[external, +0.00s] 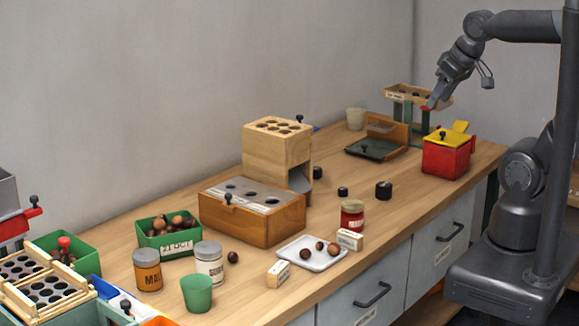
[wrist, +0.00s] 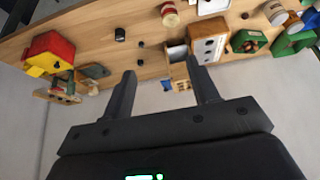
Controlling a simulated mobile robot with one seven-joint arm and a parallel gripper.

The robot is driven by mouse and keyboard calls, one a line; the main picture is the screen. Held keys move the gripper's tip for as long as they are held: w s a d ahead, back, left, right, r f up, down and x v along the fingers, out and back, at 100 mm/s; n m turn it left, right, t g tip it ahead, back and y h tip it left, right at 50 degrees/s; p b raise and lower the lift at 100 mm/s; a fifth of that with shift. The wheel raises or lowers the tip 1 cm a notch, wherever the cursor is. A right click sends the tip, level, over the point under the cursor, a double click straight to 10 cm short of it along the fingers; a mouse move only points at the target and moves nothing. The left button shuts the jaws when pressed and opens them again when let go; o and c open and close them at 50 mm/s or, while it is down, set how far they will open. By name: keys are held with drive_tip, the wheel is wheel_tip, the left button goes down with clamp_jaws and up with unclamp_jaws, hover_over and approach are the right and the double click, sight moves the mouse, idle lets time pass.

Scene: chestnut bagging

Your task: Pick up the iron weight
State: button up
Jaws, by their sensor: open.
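Dark cylindrical weights stand on the wooden table. The largest black weight (external: 384,190) is near the front right. A smaller black weight (external: 342,191) is to its left, and another dark weight (external: 317,172) is behind, beside the wooden block. In the wrist view the large weight (wrist: 119,35) and the small weight (wrist: 141,44) show beyond the fingertips. I cannot tell which one is meant as the iron weight. My gripper (wrist: 160,68) is open and empty, well apart from them. In the external view my gripper (external: 433,102) is raised at the far right end.
A red box with a yellow lid (external: 447,152) and a green-legged wooden stand (external: 423,97) are near my arm. Bare tabletop surrounds the large weight.

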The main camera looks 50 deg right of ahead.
drive_tip(key=shift+w, duration=0.1)
drive_tip(key=m+g+h, duration=0.2)
drive_tip(key=m, duration=0.4)
hover_over(317, 168)
drive_tip(key=s+a, duration=0.2)
wheel_tip(317, 168, down, 32)
drive_tip(key=shift+s, duration=0.15)
drive_tip(key=shift+d+x, duration=0.2)
drive_tip(key=shift+x, duration=1.05)
drive_tip(key=shift+d+x, duration=0.15)
drive_tip(key=shift+x, duration=1.15)
drive_tip(key=shift+r, duration=0.15)
